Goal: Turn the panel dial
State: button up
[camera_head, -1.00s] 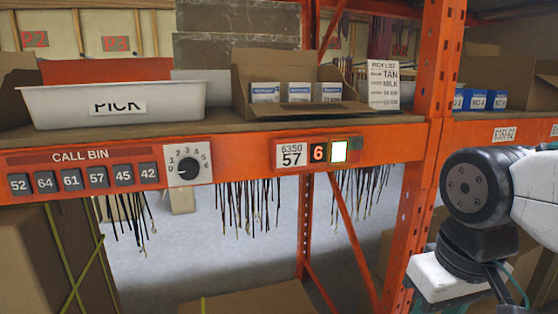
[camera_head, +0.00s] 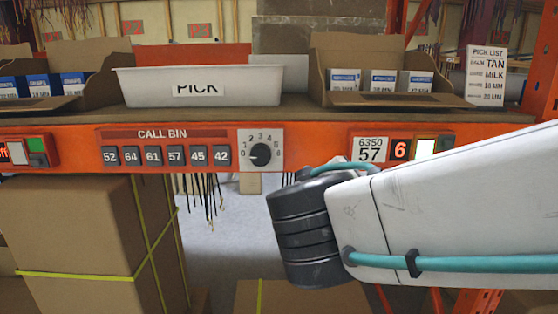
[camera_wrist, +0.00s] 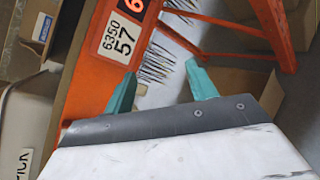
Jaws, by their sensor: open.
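The panel dial (camera_head: 260,154) is a round black knob on a white plate with numbers from 0 around it. It sits on the orange shelf beam, right of the CALL BIN buttons (camera_head: 167,155). Its pointer looks turned to the left, near 0, but is small. The dial is not visible in the wrist view. My gripper (camera_wrist: 162,84) shows there with two teal fingers spread apart and nothing between them. It is near the beam by the 6350 57 label (camera_wrist: 119,38). In the head view my arm crosses from the right, and I cannot make out the fingers.
A white PICK bin (camera_head: 225,97) stands on the shelf above the dial, with open cartons (camera_head: 380,98) beside it. A large strapped box (camera_head: 85,230) stands below left. Dark cords hang under the beam.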

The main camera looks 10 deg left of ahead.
aim_at(259, 158)
jog(key=s+a+r+n+t+y, duration=0.1)
jog(key=s+a+n+t+y, duration=0.2)
jog(key=a, duration=0.5)
jog(key=s+a+r+n+t+y, duration=0.1)
jog(key=s+a+r+n+y, duration=0.15)
jog(key=a+n+y, duration=0.4)
jog(key=w+a, duration=0.1)
jog(key=w, duration=0.1)
jog(key=w+a+m+h, duration=0.1)
jog(key=w, duration=0.2)
jog(key=w+a+h, duration=0.1)
jog(key=w, duration=0.1)
jog(key=shift+w+a+f, duration=0.2)
jog(key=shift+f, duration=0.05)
jog(key=c, duration=1)
